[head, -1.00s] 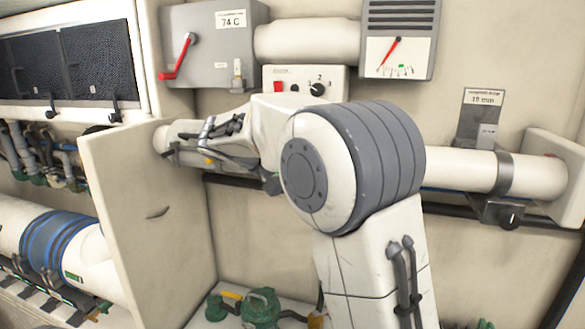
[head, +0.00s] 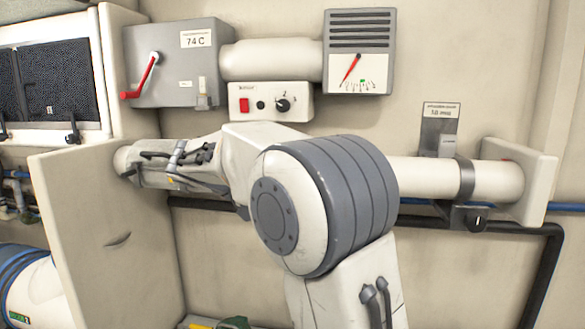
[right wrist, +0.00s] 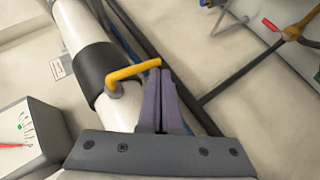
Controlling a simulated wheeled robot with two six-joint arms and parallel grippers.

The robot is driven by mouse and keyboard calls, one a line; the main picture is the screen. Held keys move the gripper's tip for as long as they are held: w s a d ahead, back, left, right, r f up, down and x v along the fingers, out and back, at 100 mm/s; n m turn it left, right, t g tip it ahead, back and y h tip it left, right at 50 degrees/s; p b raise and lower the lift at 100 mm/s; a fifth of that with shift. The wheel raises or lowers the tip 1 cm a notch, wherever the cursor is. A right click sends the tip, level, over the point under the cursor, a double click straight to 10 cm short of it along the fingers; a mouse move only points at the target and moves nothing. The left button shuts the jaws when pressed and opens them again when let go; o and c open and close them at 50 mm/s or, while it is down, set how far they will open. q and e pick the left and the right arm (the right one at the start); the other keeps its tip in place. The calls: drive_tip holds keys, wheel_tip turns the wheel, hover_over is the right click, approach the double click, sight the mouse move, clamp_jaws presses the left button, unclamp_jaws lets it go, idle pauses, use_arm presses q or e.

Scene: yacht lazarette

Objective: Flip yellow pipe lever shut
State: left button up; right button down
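The yellow lever (right wrist: 130,73) shows in the right wrist view. It sits on a grey stub at the side of the white pipe (right wrist: 75,28), beside a dark band (right wrist: 96,68), and points across the pipe. My right gripper (right wrist: 160,72) has its purple fingers together, tips touching or very close to the lever's free end; nothing shows between them. In the head view a large white and grey arm link of mine covers the middle of the pipe (head: 425,177); the lever and the right gripper cannot be made out there. My left gripper is not in view.
A grey box with a red handle (head: 140,77), a switch panel (head: 270,102) and a gauge box (head: 359,52) are on the wall above the pipe. A partition panel (head: 110,235) stands at left. Dark pipes (head: 545,270) run below at right.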

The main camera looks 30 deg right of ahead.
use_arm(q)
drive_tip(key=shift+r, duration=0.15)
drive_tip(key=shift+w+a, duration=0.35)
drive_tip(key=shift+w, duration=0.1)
use_arm(e)
drive_tip(key=w+a+r, duration=0.2)
drive_tip(key=w+a, duration=0.3)
drive_tip(key=a, duration=0.7)
drive_tip(key=shift+w, duration=0.15)
